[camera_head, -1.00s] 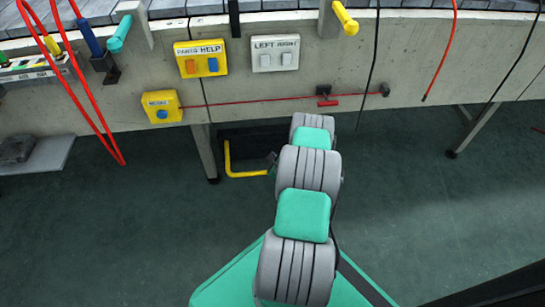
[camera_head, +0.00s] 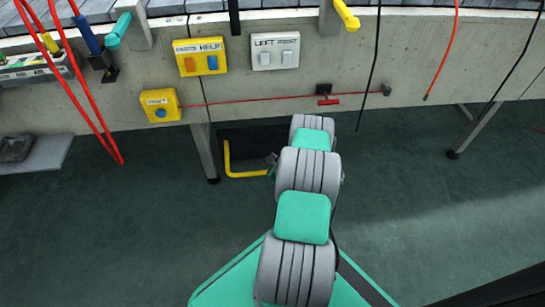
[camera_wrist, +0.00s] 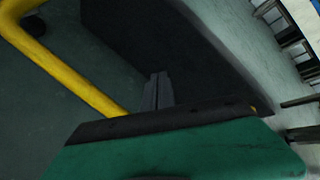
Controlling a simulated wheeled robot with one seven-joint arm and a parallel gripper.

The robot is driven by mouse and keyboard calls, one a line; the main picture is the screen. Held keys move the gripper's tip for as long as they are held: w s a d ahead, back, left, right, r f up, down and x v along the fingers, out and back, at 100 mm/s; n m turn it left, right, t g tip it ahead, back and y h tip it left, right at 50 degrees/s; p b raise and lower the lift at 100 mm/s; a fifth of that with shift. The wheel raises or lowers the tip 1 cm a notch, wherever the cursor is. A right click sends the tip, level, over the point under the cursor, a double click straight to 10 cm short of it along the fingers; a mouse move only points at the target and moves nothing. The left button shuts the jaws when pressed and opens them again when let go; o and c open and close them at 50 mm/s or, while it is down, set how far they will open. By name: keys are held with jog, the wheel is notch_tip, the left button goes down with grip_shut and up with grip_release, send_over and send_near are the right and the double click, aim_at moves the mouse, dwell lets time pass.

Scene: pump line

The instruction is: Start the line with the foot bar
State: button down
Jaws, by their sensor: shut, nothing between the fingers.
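The foot bar (camera_head: 245,175) is a yellow bent bar low under the line, in front of a dark recess. One end rises at the left, and the lower run goes right toward my gripper (camera_head: 271,158). In the wrist view the bar (camera_wrist: 85,79) crosses the upper left and passes behind the edge of my green and black hand. My gripper's fingers (camera_wrist: 157,80) are together and empty, just right of the bar in that view. I cannot tell whether the hand touches the bar. My arm hides the space to the right of the bar in the head view.
A metal leg (camera_head: 205,152) stands just left of the bar. Above are a yellow blue-button box (camera_head: 160,105), a yellow two-button box (camera_head: 200,57), a white switch box (camera_head: 275,51) and a red cord (camera_head: 250,101). Red cables (camera_head: 85,95) hang at left. The floor at right is clear.

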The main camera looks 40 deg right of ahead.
jog(key=shift+w+f+b, duration=0.1)
jog(key=shift+f+b, duration=0.3)
jog(key=shift+b, duration=0.05)
dwell(0.3)
jog(key=shift+r, duration=0.15)
dwell(0.4)
jog(key=shift+s+a+r+p, duration=0.15)
jog(key=shift+s+r+p, duration=0.1)
jog(key=shift+r+p, duration=0.75)
jog(key=shift+s+a+r+p, duration=0.1)
jog(key=shift+s+r+p, duration=0.1)
jog(key=shift+r+p, duration=0.75)
jog(key=shift+r, duration=0.2)
jog(key=r+p, duration=0.2)
jog(key=r, duration=0.1)
jog(key=s+r+p, duration=0.1)
jog(key=shift+a+r+p, duration=0.35)
jog(key=shift+s, duration=0.1)
